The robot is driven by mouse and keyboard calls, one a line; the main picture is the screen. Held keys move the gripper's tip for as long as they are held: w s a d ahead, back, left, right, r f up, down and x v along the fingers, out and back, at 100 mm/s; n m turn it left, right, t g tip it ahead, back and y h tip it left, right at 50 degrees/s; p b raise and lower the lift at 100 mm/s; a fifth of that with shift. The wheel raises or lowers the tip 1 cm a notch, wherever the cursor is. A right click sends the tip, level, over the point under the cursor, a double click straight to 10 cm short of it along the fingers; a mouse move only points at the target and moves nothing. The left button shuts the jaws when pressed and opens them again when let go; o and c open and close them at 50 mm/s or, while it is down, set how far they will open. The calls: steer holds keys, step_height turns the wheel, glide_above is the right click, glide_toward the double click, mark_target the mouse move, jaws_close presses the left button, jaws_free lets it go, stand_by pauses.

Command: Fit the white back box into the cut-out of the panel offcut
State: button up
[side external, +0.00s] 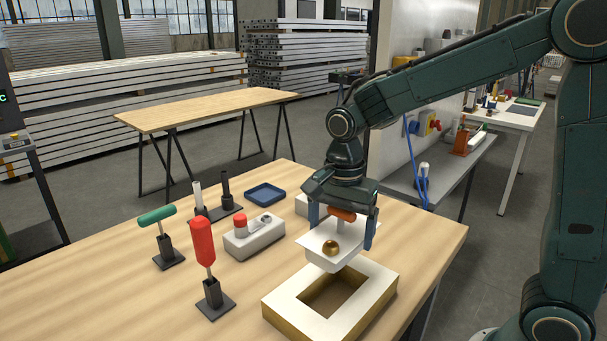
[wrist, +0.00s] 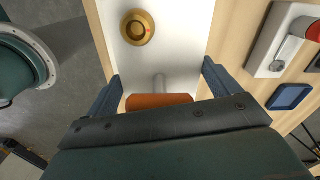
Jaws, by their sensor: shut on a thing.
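The white back box (side external: 318,243) hangs in the air with a round brass knob (side external: 331,248) on its face. An orange grip on a pale post rises from it between the fingers of my gripper (side external: 341,236), which is shut on it. In the wrist view the box's white face (wrist: 178,50) and the orange grip (wrist: 158,101) show between the blue fingers; the box's underside is hidden. The panel offcut (side external: 284,302), white on top with brown sides, lies on the table below. Its rectangular cut-out is open. The box is above the panel's back part, seemingly apart from it.
A grey block with a red knob (side external: 254,236), a blue tray (side external: 265,194), a red-handled tool (side external: 203,245) and a green-handled tool (side external: 157,217) in stands are on the table to the left. Dark holders (side external: 225,202) stand behind. The table's right edge is close to the panel.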

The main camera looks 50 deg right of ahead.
mark_target(336, 250)
steer(key=a, duration=0.1)
steer(key=s+a+f, duration=0.1)
steer(key=a+f, duration=0.1)
steer(key=shift+s+a, duration=0.25)
steer(key=shift+s, duration=0.15)
steer(key=shift+f, duration=0.1)
steer(key=shift+f, duration=1.6)
steer(key=shift+f, duration=1.55)
stand_by(0.8)
steer(key=o, duration=1.1)
steer(key=shift+o, duration=0.2)
steer(key=shift+s, duration=0.1)
steer(key=shift+f, duration=0.1)
